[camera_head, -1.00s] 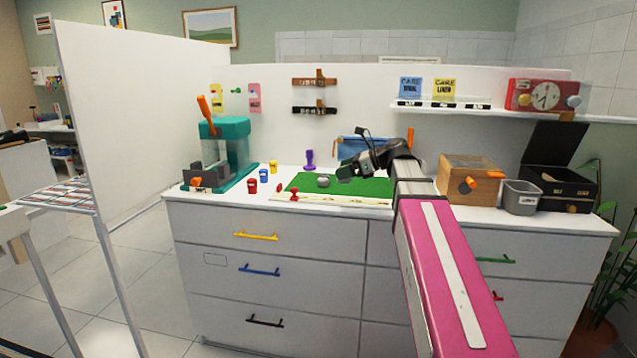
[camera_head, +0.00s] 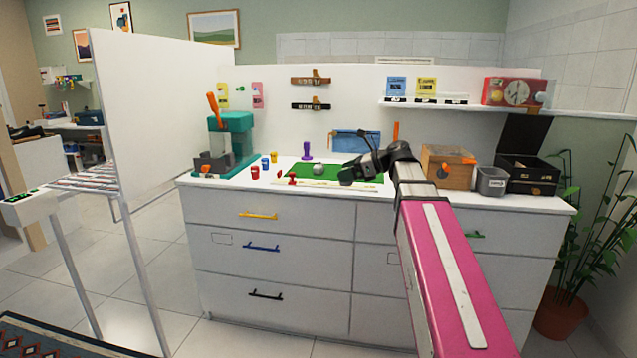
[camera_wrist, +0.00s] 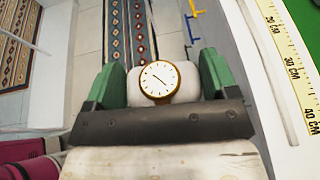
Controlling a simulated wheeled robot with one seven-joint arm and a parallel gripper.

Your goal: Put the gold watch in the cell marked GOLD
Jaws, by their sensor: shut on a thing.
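A gold watch with a white dial (camera_wrist: 159,80) shows in the wrist view, between the two green fingers of my gripper (camera_wrist: 160,88). It sits around a pale, rounded cushion-like piece. My gripper is shut on it, with a finger on either side. In the head view my gripper (camera_head: 350,174) is small and dark, above the right part of the green mat; the watch cannot be made out there. A black box with its lid up (camera_head: 528,177) stands at the right end of the counter. I cannot make out a cell marked GOLD in any view.
A wooden box (camera_head: 447,166) and a grey bin (camera_head: 491,181) stand right of my arm. A teal press (camera_head: 232,140) stands at the left, with small coloured pots and stamps beside it. A ruler (camera_wrist: 283,60) edges the mat.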

